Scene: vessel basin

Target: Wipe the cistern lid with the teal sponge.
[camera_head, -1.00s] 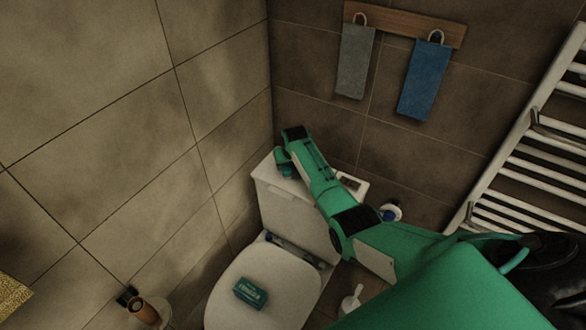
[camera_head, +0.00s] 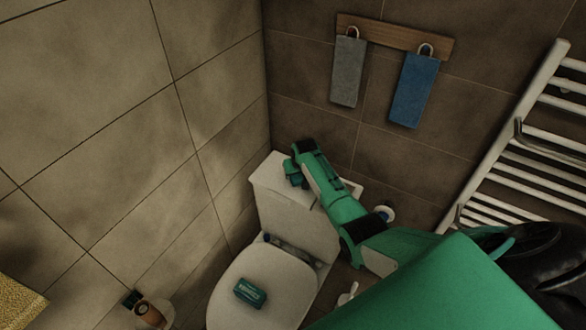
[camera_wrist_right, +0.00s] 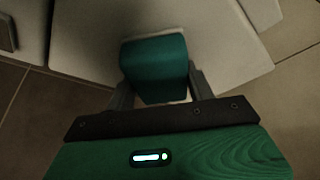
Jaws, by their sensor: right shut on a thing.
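The cistern lid (camera_head: 267,174) is the pale top of the toilet tank in the corner. My right gripper (camera_head: 292,177) is over the lid's left half, and my green forearm crosses its right part. In the right wrist view my right gripper (camera_wrist_right: 160,92) is shut on the teal sponge (camera_wrist_right: 153,62), with a finger on each side. In the head view the sponge (camera_head: 291,170) shows only as a small teal patch at the lid. Whether it touches the lid is hard to tell. My left gripper is not in view.
A teal box (camera_head: 250,291) lies on the closed toilet seat cover (camera_head: 243,265). A grey towel (camera_head: 347,72) and a blue towel (camera_head: 412,90) hang on the back wall. A white towel rail (camera_head: 520,140) is at the right. A brown roll (camera_head: 148,313) stands at lower left.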

